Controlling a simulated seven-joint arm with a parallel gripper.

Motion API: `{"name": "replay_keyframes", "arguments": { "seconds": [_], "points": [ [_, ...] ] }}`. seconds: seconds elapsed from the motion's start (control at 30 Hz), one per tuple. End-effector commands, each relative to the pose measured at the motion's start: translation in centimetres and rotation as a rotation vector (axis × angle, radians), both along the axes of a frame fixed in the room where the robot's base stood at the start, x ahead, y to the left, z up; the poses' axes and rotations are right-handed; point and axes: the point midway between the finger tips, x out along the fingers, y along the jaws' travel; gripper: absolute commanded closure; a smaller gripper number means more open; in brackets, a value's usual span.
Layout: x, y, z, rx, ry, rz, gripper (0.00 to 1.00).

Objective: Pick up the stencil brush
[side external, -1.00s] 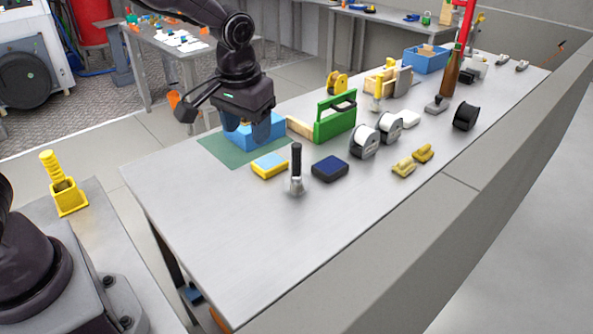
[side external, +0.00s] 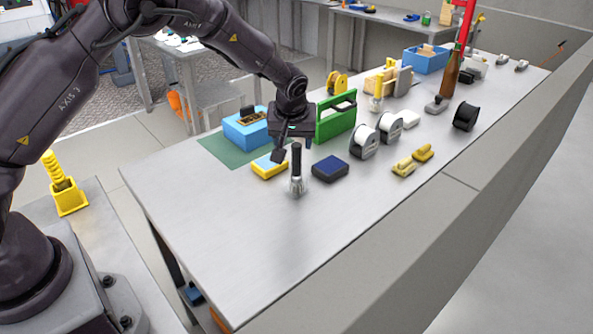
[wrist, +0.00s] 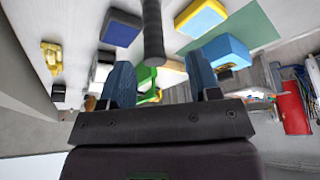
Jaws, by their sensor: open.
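The stencil brush (side external: 297,172) stands upright on the grey bench, with a black handle on top and a pale metal and bristle end below. In the wrist view its dark handle (wrist: 152,28) comes down from the top edge, lined up with the gap between my fingers. My gripper (side external: 293,151) is open and empty, close beside the upper handle in the side view. Its two blue fingers also show in the wrist view (wrist: 160,80). I cannot tell whether a finger touches the handle. The brush's lower end is outside the wrist view.
A yellow and blue sponge (side external: 267,168) and a dark blue pad (side external: 330,169) flank the brush. A blue box (side external: 242,130) on a green mat (side external: 222,150) and a green carrier (side external: 335,118) stand behind. White spools (side external: 364,141) are to the right. The bench front is clear.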

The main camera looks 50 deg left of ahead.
Motion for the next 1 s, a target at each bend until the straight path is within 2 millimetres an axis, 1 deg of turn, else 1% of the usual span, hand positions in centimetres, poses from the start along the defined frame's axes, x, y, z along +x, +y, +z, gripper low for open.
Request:
{"name": "replay_keyframes", "arguments": {
  "seconds": [0.17,0.3,0.43,0.53,0.73,0.77,0.8,0.87,0.9,1.0],
  "points": [
    [0.5,0.3,-1.2,0.0,0.0,0.0,0.43],
    [1.5,0.7,-3.1,0.0,0.001,0.0,0.43],
    [1.9,1.1,-4.6,0.0,0.001,0.0,0.43],
    [2.1,1.2,-5.1,0.0,-0.001,0.0,0.43],
    [2.1,1.2,-5.1,0.0,-0.002,-0.002,0.43],
    [2.1,1.2,-5.1,0.0,-0.002,-0.002,0.46],
    [2.1,1.2,-5.1,0.0,-0.001,-0.001,0.55],
    [2.1,1.2,-5.1,0.0,-0.001,-0.001,0.69],
    [2.1,1.2,-5.1,0.0,-0.001,-0.001,0.78],
    [2.1,1.2,-5.1,0.0,-0.001,-0.001,0.97]
  ]
}}
